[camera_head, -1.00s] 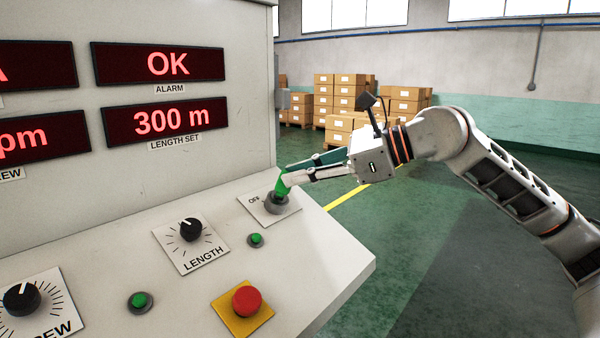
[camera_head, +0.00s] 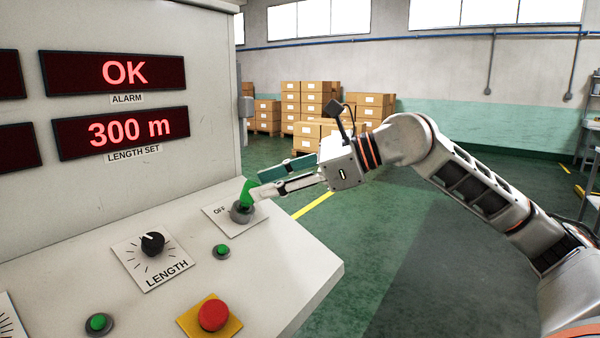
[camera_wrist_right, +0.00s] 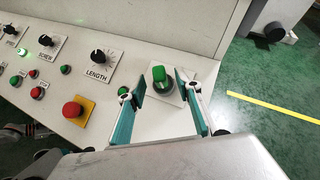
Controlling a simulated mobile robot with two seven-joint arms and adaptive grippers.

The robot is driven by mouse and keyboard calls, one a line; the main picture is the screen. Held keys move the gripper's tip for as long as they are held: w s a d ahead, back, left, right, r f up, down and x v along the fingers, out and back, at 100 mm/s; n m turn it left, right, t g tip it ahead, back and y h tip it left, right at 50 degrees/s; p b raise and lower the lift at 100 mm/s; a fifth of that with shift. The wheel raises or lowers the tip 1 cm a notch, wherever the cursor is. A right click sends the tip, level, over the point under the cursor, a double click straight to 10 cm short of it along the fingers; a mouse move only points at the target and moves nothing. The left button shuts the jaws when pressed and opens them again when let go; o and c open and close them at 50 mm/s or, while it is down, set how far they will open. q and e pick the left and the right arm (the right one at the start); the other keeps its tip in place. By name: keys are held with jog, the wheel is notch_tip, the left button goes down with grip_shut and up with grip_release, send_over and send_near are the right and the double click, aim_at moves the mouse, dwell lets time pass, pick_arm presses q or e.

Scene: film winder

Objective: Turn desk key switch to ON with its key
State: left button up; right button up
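The desk key switch has a round grey metal base (camera_head: 242,214) on a white plate at the right part of the sloped desk. Its green key (camera_head: 247,190) stands in it; in the right wrist view the key (camera_wrist_right: 159,76) is upright between the fingertips. The OFF label (camera_head: 219,211) shows left of the switch; I cannot see an ON label. My right gripper (camera_head: 262,180) reaches in from the right at the key. In the wrist view my right gripper (camera_wrist_right: 160,86) is open, with a gap on both sides of the key.
The LENGTH knob (camera_head: 152,243), a green button (camera_head: 222,251) and a red mushroom button (camera_head: 213,315) sit on the desk nearby. The upright display panel (camera_head: 120,180) rises behind. Open green floor lies right of the desk edge; stacked boxes (camera_head: 310,100) stand far back.

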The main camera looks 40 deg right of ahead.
jog(key=v, duration=1)
jog(key=shift+s+d, duration=0.15)
jog(key=shift+s, duration=0.1)
jog(key=shift+r, duration=0.1)
dwell(0.6)
